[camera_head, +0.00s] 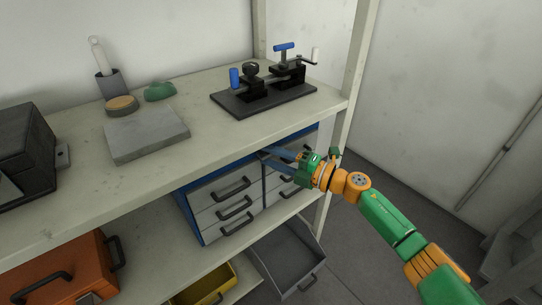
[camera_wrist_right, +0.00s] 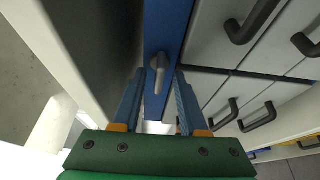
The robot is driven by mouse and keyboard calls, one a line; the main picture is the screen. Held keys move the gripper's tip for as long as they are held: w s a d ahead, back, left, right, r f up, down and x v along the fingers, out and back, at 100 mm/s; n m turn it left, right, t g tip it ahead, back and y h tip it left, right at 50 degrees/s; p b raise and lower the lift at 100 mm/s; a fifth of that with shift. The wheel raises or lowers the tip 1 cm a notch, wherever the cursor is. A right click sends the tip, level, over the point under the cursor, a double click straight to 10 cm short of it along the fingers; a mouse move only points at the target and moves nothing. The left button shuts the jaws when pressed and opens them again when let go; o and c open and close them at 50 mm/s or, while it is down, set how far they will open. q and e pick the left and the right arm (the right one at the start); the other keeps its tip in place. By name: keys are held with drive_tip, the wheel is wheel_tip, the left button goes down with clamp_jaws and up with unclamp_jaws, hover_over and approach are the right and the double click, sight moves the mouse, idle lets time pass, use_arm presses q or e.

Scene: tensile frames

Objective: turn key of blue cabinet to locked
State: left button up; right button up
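The blue cabinet (camera_head: 187,217) with light grey drawers and dark handles stands under the worktop in the head view. In the right wrist view its blue front strip (camera_wrist_right: 168,28) runs up the middle, with a small grey key (camera_wrist_right: 158,64) on it. The key's grip lies roughly along the strip. My right gripper (camera_head: 264,160) reaches to the cabinet's upper front. In the wrist view its two blue fingers (camera_wrist_right: 160,74) stand apart, one on each side of the key, with gaps visible. In the head view the key is hidden. My left gripper is not in view.
The worktop (camera_head: 75,165) overhangs the cabinet, and a pale shelf post (camera_head: 348,100) stands close to my right arm. A black clamp fixture (camera_head: 265,98) stands above. Below are a grey open bin (camera_head: 285,262), a yellow bin (camera_head: 205,285) and an orange case (camera_head: 75,265).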

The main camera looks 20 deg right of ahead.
drive_tip(key=v, duration=0.7)
drive_tip(key=shift+s, duration=0.1)
